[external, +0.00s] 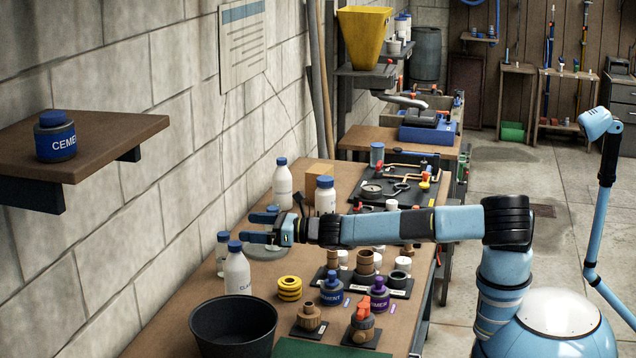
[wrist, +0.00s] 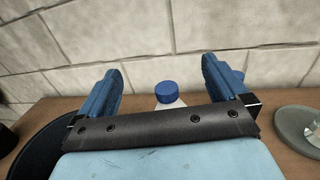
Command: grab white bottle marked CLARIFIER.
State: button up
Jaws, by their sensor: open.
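The white bottle with a blue cap and lettering beginning "CLA" (external: 238,274) stands upright on the bench near the wall, behind the black tub. My gripper (external: 248,228) is open and empty, its two blue fingers pointing toward the wall, close to the bottle's cap height. In the wrist view, a blue-capped white bottle (wrist: 168,94), likely the same one, shows between and beyond the fingers of my gripper (wrist: 161,70). Its lower part is hidden behind the gripper's dark palm edge. I see no finger touching it.
A small blue-capped bottle (external: 222,252) stands just behind it. A black tub (external: 234,326) is in front, yellow rings (external: 289,288) to the right. A grey round dish (wrist: 298,127) lies at right in the wrist view. The block wall (external: 165,220) closes the far side.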

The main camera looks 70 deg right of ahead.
aim_at(251, 269)
notch_tip(251, 269, down, 14)
jog(key=shift+r, duration=0.25)
jog(key=shift+w+a, duration=0.2)
jog(key=shift+w, duration=1.05)
jog(key=shift+w+a, duration=0.2)
jog(key=shift+w, duration=1.05)
jog(key=shift+w+a, duration=0.2)
jog(key=shift+w, duration=1.05)
jog(key=shift+c, duration=0.2)
jog(key=c, duration=1.4)
jog(key=shift+r, duration=0.15)
